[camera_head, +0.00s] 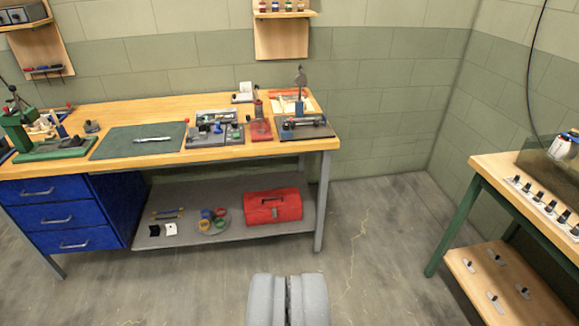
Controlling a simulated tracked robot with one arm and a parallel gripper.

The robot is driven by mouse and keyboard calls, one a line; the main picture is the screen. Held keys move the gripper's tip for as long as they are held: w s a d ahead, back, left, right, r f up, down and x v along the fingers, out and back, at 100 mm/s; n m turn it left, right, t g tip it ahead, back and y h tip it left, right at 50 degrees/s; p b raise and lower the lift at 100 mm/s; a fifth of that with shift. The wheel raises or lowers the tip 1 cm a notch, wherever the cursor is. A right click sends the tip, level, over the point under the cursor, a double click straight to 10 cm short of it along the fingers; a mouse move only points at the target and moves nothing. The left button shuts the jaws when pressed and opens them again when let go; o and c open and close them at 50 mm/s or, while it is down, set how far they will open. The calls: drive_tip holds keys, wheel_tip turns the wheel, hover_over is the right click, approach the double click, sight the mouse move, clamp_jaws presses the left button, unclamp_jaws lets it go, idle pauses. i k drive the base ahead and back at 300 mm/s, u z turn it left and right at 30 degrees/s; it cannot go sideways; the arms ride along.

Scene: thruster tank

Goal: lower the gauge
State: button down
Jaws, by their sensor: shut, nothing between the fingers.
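My gripper (288,296) shows at the bottom middle of the view, its two grey fingers pressed together with nothing between them. It is over open floor, apart from both tables. A glass tank (553,160) with murky contents stands on the right table, cut off by the picture's edge. A dark device (568,136) sits at its top, and a black cable (529,70) runs up the wall from there. I cannot make out a gauge for certain at this distance.
A long workbench (165,103) stands along the back wall with tools and fixtures on it. A red toolbox (273,206) is on its lower shelf, and blue drawers (50,216) are at left. The right table (487,172) has several switches along its front. The floor between is clear.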

sight(300, 81)
drive_tip(key=u, duration=0.1)
drive_tip(key=i, duration=3.4)
drive_tip(key=u, duration=0.15)
